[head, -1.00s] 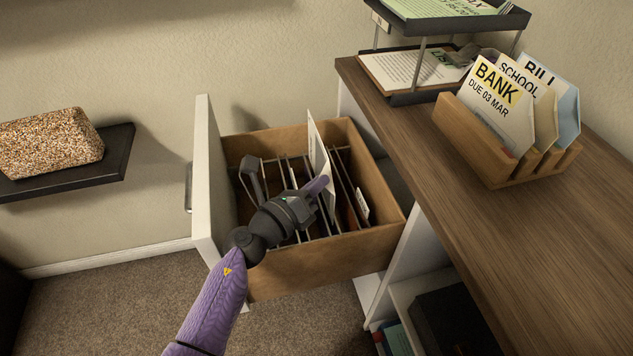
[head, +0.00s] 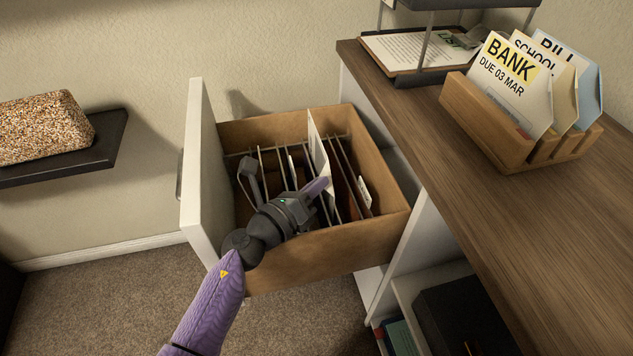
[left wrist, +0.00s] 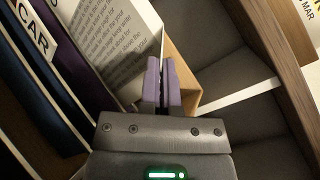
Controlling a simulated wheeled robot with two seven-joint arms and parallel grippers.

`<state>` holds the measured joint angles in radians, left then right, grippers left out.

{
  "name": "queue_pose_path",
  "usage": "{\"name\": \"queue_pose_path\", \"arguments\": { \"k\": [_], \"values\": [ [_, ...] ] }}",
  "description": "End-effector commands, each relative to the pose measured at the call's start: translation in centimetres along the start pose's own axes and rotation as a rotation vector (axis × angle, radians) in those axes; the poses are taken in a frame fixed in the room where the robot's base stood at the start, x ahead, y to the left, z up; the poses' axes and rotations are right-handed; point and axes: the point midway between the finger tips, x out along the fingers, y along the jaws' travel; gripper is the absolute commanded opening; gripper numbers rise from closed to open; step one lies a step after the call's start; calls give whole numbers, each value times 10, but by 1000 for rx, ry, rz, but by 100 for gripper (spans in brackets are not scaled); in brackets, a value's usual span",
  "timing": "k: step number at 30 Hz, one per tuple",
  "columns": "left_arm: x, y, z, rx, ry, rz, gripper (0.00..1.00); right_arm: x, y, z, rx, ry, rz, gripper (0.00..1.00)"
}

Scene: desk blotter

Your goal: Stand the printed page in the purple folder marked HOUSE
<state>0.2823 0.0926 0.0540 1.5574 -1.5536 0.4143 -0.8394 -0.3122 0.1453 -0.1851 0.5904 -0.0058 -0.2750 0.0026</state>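The printed page (head: 318,147) is upright among the hanging folders in the open drawer. Lines of print show on it in the left wrist view (left wrist: 115,42). My left gripper (head: 318,187) has its purple fingers (left wrist: 162,88) closed together on the page's edge. A purple folder (left wrist: 78,62) shows just left of the page in the left wrist view. The word HOUSE is not readable, and I cannot tell whether the page's lower edge is inside that folder. My right gripper is not in view.
A dark blue folder with a CAR tab (left wrist: 33,32) stands left of the purple one. The wooden drawer (head: 335,257) has a white front (head: 203,165). The desk (head: 520,215) at right carries a letter rack (head: 500,125) and paper trays (head: 415,75).

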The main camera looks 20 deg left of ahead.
Motion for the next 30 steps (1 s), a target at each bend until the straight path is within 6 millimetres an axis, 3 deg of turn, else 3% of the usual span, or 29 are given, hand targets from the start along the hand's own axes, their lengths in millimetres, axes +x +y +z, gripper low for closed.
{"name": "queue_pose_path", "arguments": {
  "k": [7, 13, 20, 23, 30],
  "values": [
    [0, 9, -12, 0, 5, 4, 0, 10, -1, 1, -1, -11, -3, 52],
    [-1, 10, -14, -3, 10, 8, 40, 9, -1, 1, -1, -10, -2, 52],
    [-1, 9, -15, -4, 12, 7, 44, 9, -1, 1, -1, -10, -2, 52],
    [-1, 0, -3, -2, 8, 3, 44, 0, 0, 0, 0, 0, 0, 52],
    [-2, -46, 57, 11, -12, -11, 44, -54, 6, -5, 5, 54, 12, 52]
  ]
}}
